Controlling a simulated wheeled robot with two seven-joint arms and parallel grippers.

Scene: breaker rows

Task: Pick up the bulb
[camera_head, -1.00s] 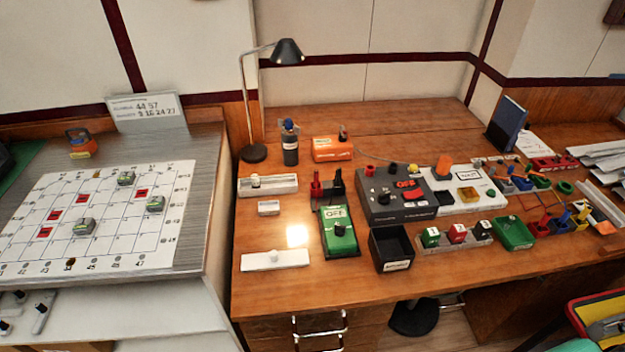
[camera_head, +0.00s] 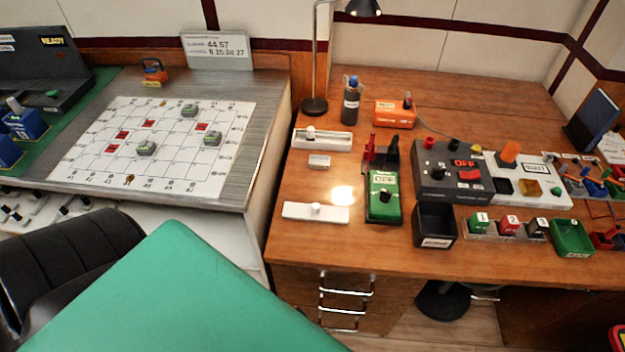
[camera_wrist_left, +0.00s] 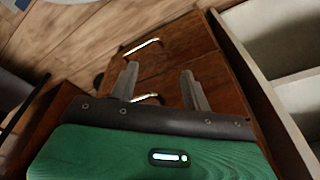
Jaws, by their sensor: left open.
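I cannot tell for certain which thing is the bulb. One small pale round piece (camera_head: 311,131) stands on a white holder (camera_head: 335,141) at the back left of the wooden desk. Another pale round knob (camera_head: 316,209) stands on a flat white plate (camera_head: 296,211) near the desk's front left. My left gripper (camera_wrist_left: 160,82) shows in the left wrist view with its two fingers apart and nothing between them. It faces wooden drawer fronts with metal handles, away from the things on the desk top. Its fingers do not show in the head view. My right gripper is not in view.
A small pale box (camera_head: 319,161) lies between holder and plate. A green OFF unit (camera_head: 384,201), an open black bin (camera_head: 434,225) and a dark control box (camera_head: 452,173) stand to the right. A black chair (camera_head: 70,255) is at left.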

